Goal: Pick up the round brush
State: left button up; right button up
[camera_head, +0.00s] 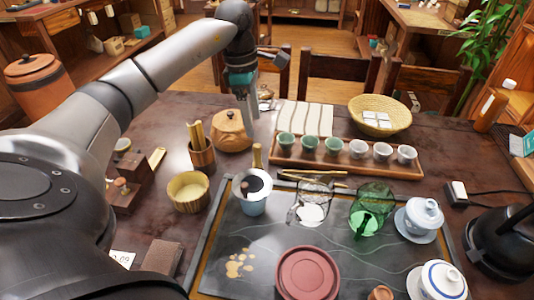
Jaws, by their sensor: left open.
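I cannot pick out the round brush with certainty. A short upright wooden handle (257,157) rises behind the white strainer cup (252,203); what it belongs to is hidden. My left arm comes in from the left and reaches over the table's back. My left gripper (246,108) is open, points down and is empty, over or just behind the round wooden lidded pot (232,133). I cannot tell how far it is from the pot. My right gripper is not in view.
Bamboo tools stand in a holder (202,156), with a woven bowl (188,192) in front. A wooden tray (345,160) holds several small cups. The dark tea tray (225,284) carries glassware and a red round dish (307,274). A kettle (503,243) stands at the right.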

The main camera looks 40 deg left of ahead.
aim_at(256, 146)
pick_arm(q)
jog(key=f, duration=0.2)
jog(key=f+b, duration=0.1)
jog(key=f, duration=0.3)
jog(key=shift+s+d, duration=0.1)
jog(key=shift+d, duration=0.25)
notch_tip(256, 146, down, 2)
jog(key=shift+d+f+b, duration=0.1)
jog(key=shift+b, duration=0.4)
jog(key=shift+d+f, duration=0.1)
jog(key=shift+f, duration=0.8)
jog(key=f, duration=0.1)
jog(key=b, duration=0.1)
jog(key=f, duration=0.1)
jog(key=shift+w+f, duration=0.25)
jog(key=shift+f, duration=0.1)
jog(key=shift+f+b, duration=0.45)
jog(key=shift+f, duration=0.25)
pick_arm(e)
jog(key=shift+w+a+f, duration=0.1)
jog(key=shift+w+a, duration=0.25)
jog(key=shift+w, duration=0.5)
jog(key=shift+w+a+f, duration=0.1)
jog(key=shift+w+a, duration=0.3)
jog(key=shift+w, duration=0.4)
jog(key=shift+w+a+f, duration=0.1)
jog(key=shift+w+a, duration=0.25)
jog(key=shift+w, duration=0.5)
pick_arm(q)
jog(key=shift+d, duration=0.1)
